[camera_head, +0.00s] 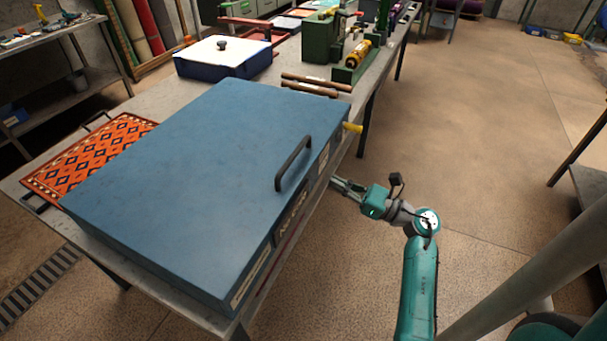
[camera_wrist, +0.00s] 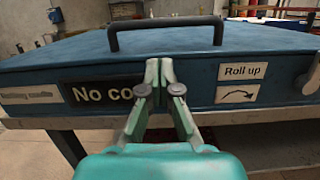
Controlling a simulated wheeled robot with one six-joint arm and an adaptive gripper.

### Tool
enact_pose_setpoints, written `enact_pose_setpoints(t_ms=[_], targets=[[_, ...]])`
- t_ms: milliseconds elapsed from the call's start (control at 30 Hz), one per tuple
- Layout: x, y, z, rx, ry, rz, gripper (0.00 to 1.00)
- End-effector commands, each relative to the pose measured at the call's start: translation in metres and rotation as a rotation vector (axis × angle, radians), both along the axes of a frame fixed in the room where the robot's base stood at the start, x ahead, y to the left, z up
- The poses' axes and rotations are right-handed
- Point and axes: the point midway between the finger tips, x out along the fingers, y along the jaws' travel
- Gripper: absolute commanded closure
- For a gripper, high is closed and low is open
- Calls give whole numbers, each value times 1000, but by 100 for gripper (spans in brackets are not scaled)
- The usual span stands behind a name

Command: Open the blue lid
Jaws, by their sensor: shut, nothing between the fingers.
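The large blue lid (camera_head: 200,170) lies flat and closed over a box on the long table. Its black bar handle (camera_head: 293,163) stands near its right edge. The handle also shows in the wrist view (camera_wrist: 165,24), above and beyond my fingers. My gripper (camera_head: 338,185) is beside the box's front face, below the handle and apart from it. In the wrist view my gripper (camera_wrist: 158,72) has its fingertips together and empty, in front of a label reading "No co…", part of which they hide.
The table (camera_head: 150,98) also bears an orange patterned rug (camera_head: 88,158), a blue box with a white top (camera_head: 222,56), brown rods (camera_head: 315,82) and green machinery (camera_head: 322,38). The floor right of the table is open.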

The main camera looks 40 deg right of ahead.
Motion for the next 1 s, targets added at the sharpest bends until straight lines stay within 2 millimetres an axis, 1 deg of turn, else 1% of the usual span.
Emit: enact_pose_setpoints(t_ms=[33, 100, 233, 500, 700, 833, 1000], targets=[[1, -4, 0, -18, 3, -5, 100], [3, -6, 1, -30, 5, -6, 100], [15, -1, 3, -29, 5, -4, 100], [57, 15, 12, -26, 5, -2, 100], [82, 24, 17, -26, 5, -3, 100], [90, 27, 19, -26, 6, -4, 100], [93, 28, 19, -24, 5, -6, 100]])
